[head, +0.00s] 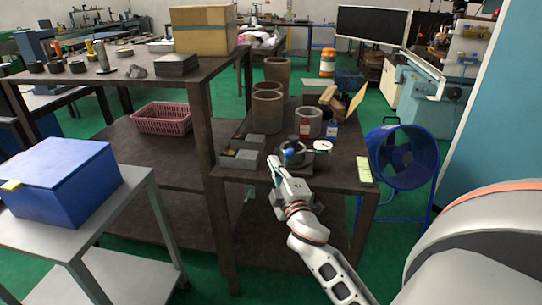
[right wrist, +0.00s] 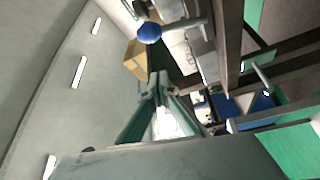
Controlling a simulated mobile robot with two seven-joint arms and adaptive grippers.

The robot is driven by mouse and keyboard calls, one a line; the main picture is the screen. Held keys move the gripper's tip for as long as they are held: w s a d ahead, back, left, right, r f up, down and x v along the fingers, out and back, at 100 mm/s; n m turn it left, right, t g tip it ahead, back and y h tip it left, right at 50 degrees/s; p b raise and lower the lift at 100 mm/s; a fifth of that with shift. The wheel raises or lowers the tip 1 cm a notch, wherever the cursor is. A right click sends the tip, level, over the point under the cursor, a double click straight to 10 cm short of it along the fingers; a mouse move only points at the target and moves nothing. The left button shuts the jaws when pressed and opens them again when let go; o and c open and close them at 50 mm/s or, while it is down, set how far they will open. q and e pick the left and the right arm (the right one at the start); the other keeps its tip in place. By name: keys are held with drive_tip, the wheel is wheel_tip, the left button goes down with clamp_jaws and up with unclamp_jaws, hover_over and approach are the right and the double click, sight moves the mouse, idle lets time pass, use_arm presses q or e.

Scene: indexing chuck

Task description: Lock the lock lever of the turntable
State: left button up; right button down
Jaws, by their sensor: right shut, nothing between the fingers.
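The turntable (head: 293,146) is a small dark round device near the front of the lower dark table. Its lock lever ends in a blue ball knob (head: 289,153). In the right wrist view the blue knob (right wrist: 149,32) sits on a grey lever bar (right wrist: 185,23), just beyond the fingertips and apart from them. My right gripper (head: 275,165) reaches in from the front, just left of and below the knob. It also shows in the right wrist view (right wrist: 158,80), shut and empty. My arm hides part of the table front. My left gripper is out of view.
A white round dial (head: 322,146) stands right of the turntable. A blue fan (head: 403,157) stands right of the table.

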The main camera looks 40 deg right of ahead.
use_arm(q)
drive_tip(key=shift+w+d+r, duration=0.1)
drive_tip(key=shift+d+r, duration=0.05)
use_arm(e)
drive_tip(key=v, duration=0.5)
drive_tip(key=shift+s, duration=0.1)
drive_tip(key=shift+f, duration=0.1)
